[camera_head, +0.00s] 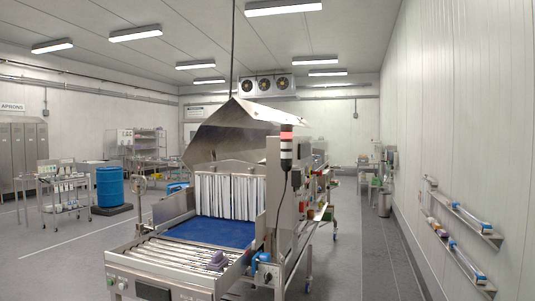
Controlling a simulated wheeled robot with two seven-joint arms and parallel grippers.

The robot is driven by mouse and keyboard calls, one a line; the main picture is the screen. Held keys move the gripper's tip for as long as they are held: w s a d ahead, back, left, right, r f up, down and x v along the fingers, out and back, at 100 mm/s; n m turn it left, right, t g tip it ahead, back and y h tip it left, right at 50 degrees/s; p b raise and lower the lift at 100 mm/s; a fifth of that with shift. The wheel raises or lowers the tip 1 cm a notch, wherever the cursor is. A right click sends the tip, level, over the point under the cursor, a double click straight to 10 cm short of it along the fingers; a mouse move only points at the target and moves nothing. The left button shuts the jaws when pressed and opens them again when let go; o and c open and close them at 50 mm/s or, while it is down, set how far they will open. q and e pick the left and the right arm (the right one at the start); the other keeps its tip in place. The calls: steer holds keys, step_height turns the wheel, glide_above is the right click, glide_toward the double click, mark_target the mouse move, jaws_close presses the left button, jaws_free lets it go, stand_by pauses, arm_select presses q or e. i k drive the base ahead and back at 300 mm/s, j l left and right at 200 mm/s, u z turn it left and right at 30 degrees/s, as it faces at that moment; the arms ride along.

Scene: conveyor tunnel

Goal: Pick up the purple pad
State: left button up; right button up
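A small purple pad (216,261) sits on the metal rollers at the near end of the conveyor (165,252), toward their right side. Its shape is lumpy and too small to make out in detail. Neither of my grippers shows in the head view.
Behind the rollers lies a blue belt (205,231) leading to white strip curtains (228,196) under a raised steel hood (225,135). A post with a signal light (286,150) stands right of the belt. A blue drum (110,186) is at left. Floor on the right is clear.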

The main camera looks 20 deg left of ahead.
mark_target(218, 262)
steer(key=i, duration=0.85)
steer(key=i+z, duration=0.35)
steer(key=i, duration=1.1)
steer(key=i+u, duration=0.4)
steer(key=i+l+u, duration=0.15)
steer(key=u, duration=0.25)
steer(key=i+l+u, duration=0.25)
steer(key=u, duration=0.2)
